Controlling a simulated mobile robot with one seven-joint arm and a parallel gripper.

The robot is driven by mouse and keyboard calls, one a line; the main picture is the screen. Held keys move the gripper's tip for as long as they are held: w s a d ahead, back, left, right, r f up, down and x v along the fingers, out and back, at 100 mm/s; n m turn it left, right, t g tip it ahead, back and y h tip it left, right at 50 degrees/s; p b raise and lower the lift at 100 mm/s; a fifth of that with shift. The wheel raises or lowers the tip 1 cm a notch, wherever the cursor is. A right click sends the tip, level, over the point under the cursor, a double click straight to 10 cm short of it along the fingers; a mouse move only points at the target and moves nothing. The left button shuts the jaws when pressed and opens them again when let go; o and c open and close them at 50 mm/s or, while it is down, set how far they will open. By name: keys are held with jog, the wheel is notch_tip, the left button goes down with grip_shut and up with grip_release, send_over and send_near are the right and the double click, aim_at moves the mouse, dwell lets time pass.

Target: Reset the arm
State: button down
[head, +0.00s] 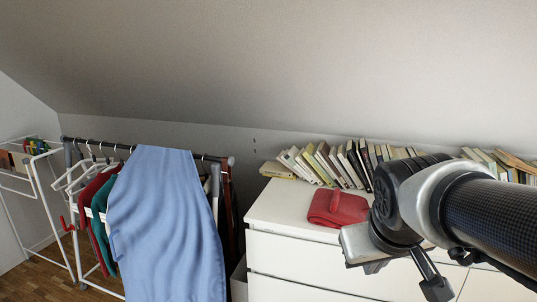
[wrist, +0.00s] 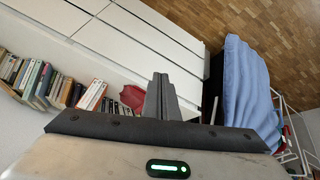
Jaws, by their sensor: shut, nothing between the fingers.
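My arm (head: 495,220) reaches in from the right in the head view, bent over the white dresser (head: 285,215). My gripper (wrist: 162,90) shows in the wrist view with its fingers together and nothing between them. It is in the air, apart from the dresser. In the wrist view the dresser's drawer fronts (wrist: 130,45) lie beyond the fingers. I see no drawer standing out. The arm hides part of the dresser's right side in the head view.
A folded red cloth (head: 337,208) lies on the dresser top, with a row of books (head: 325,165) behind it. A clothes rack with a blue cloth (head: 165,225) stands left of the dresser. The sloped ceiling (head: 270,60) hangs low above. Wooden floor (wrist: 245,20) is clear.

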jog(key=s+a+m+y, duration=0.1)
jog(key=s+a, duration=0.1)
jog(key=s, duration=0.2)
jog(key=s+a+y, duration=0.1)
jog(key=s+a, duration=0.2)
jog(key=s, duration=0.2)
notch_tip(320, 180, up, 23)
jog(key=p, duration=2.3)
jog(key=shift+w+d+r+p, duration=0.2)
jog(key=shift+w+d+p, duration=0.05)
jog(key=shift+d+p, duration=0.1)
